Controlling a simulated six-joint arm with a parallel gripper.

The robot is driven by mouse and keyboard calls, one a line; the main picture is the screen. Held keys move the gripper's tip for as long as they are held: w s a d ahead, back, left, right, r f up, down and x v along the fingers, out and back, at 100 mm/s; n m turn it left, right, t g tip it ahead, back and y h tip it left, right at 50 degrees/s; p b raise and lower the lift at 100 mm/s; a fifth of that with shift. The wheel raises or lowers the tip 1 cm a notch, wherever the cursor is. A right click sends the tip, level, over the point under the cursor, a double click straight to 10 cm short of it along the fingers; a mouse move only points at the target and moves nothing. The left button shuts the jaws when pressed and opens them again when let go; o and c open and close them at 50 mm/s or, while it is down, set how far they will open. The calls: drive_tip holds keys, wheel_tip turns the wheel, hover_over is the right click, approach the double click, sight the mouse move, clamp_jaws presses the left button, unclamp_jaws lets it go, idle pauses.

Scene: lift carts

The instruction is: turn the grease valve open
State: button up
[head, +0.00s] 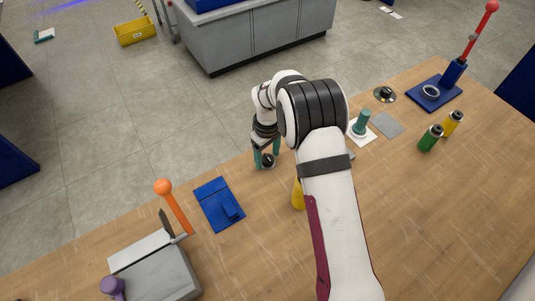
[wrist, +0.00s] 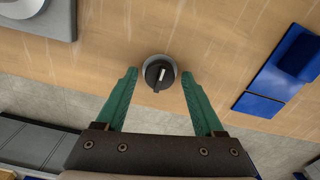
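A round black knob on a grey disc base, which looks like the grease valve (wrist: 153,76), sits on the wooden bench near its far edge. A pale pointer mark on the knob runs nearly up and down in the wrist view, tilted slightly. In the head view the valve (head: 267,162) is partly hidden by my gripper (head: 266,154). My gripper (wrist: 159,74) is open, with its two teal fingers on either side of the knob. A gap shows on each side in the wrist view, so it does not hold the knob. I cannot tell the exact height of the fingertips.
A blue plate with a block (head: 214,207) lies left of the valve. Farther left stands a grey box with an orange-knobbed lever (head: 173,203). A yellow item (head: 297,194) is partly hidden behind my arm.

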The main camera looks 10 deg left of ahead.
clamp_jaws()
drive_tip(key=m, duration=0.4)
drive_tip(key=shift+m, duration=0.3)
drive_tip(key=m, duration=0.4)
drive_tip(key=shift+m, duration=0.3)
drive_tip(key=m, duration=0.4)
drive_tip(key=shift+m, duration=2.3)
